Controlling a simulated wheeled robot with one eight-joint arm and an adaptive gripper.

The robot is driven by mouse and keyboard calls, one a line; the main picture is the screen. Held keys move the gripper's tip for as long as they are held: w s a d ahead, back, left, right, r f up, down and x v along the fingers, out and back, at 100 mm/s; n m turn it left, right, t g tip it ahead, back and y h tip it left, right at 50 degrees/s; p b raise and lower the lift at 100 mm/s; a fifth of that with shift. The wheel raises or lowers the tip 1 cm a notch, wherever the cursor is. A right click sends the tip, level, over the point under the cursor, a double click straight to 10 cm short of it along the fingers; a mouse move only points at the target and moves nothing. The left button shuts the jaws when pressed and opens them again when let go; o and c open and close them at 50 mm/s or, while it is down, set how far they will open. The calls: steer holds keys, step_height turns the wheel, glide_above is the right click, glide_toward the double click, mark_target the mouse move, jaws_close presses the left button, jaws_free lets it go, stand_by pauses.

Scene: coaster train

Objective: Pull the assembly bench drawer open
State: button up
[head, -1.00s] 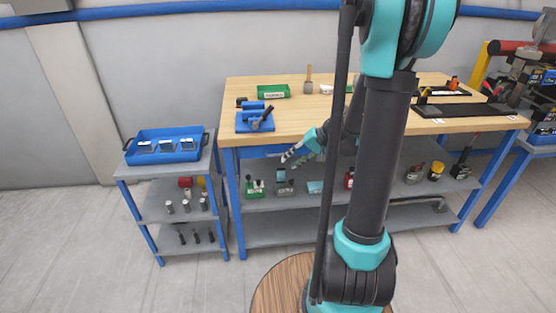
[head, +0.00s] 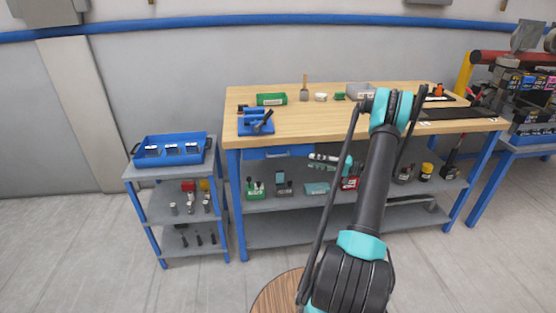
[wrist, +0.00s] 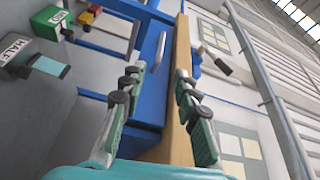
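The assembly bench (head: 350,120) has a wooden top and blue legs. Its blue drawer (head: 278,152) sits under the left part of the top and looks shut. In the wrist view, the blue drawer front (wrist: 150,85) lies beside the wooden top edge (wrist: 181,70), with a pale bar handle (wrist: 159,52) on it. My gripper (head: 312,157) is right of the drawer in the head view, fingers pointing left. In the wrist view, my gripper (wrist: 157,75) is open and empty. The handle shows beyond and between the fingertips; contact is not visible.
The bench shelf below holds small labelled bins and a green holder (head: 255,189). A grey cart with a blue tray (head: 170,150) stands left of the bench. A blue fixture (head: 256,121) and a green box (head: 271,99) sit on the bench top.

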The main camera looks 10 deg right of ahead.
mark_target(279, 155)
steer(key=x, duration=1.6)
steer(key=shift+a+r, duration=0.1)
steer(key=shift+a, duration=0.05)
steer(key=shift+c, duration=0.6)
jaws_close()
